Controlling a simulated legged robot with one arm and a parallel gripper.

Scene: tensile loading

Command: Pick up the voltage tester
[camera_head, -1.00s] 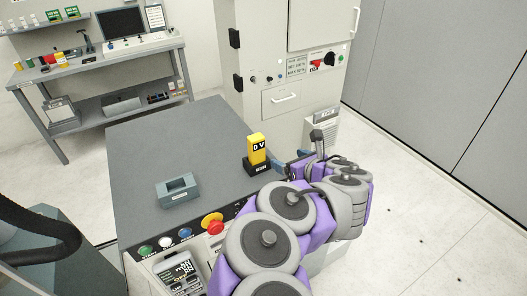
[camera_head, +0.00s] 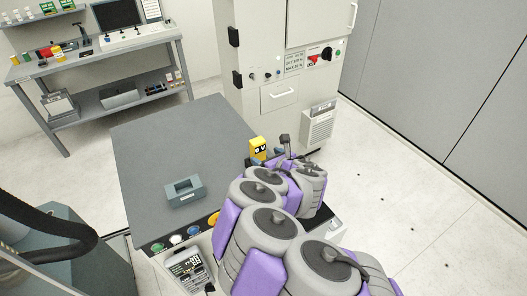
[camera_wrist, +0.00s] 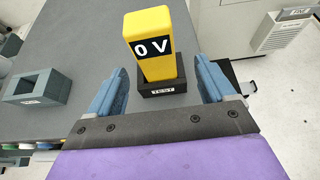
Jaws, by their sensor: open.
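The voltage tester (camera_wrist: 151,48) is a yellow block with a black "0 V" label, standing upright in a black base marked "TEST" (camera_wrist: 162,89). In the head view the tester (camera_head: 258,147) is at the right side of the grey tabletop, partly hidden by my arm. My gripper (camera_wrist: 165,82) is open in the wrist view, with one blue finger on each side of the tester. Whether either finger touches it I cannot tell. In the head view the gripper is mostly hidden behind my arm.
A grey-blue holder with a slot (camera_head: 184,191) sits on the grey tabletop (camera_head: 170,140) left of the tester. A tall grey cabinet (camera_head: 285,70) stands behind the table. A workbench (camera_head: 95,60) is at the back left. The tabletop's left and far parts are clear.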

